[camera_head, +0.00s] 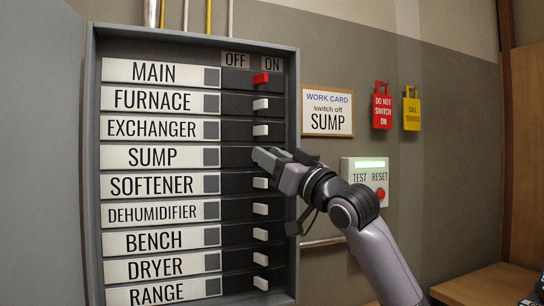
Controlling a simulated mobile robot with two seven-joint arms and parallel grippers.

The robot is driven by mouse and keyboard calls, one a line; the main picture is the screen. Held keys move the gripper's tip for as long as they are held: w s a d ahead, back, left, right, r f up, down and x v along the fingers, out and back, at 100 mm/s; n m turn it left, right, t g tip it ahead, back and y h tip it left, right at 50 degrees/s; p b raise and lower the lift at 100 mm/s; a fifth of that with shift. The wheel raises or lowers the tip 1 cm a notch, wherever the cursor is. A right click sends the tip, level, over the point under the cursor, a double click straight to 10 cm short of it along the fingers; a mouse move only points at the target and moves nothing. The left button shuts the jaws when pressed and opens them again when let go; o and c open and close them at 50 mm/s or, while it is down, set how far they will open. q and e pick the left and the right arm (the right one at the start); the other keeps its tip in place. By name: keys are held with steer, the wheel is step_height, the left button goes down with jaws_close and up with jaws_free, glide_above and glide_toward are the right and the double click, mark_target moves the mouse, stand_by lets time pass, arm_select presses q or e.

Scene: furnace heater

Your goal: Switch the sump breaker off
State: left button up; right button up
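The breaker panel (191,40) is open in front of me, with labelled rows under OFF and ON headings. The SUMP row label (152,157) is fourth from the top. My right gripper (262,156) reaches in from the right, its tips over the ON side of the SUMP row. It covers the sump switch, so I cannot see its position or whether I touch it. The bare dark slot left of the tips shows no switch. I cannot make out a gap between the fingers. My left gripper is out of view.
The red MAIN switch (261,78) and white FURNACE (261,104), EXCHANGER (261,130) and SOFTENER (260,183) switches sit under ON, close around my gripper.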

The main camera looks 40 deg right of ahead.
jaws_close()
steer(key=shift+a+h, duration=0.2)
steer(key=shift+h, duration=0.2)
steer(key=a+m+g+h, duration=0.1)
steer(key=m+h, duration=0.1)
steer(key=h, duration=0.3)
steer(key=a+m+g+h, duration=0.1)
steer(key=m+h, duration=0.2)
steer(key=h, duration=0.2)
steer(key=w+a+m+g+h, duration=0.1)
steer(key=m+h, duration=0.2)
steer(key=h, duration=0.2)
steer(key=shift+a+f+g, duration=0.1)
steer(key=shift+a+g, duration=0.2)
steer(key=shift+m+h, duration=0.3)
steer(key=shift+m, duration=0.1)
jaws_free()
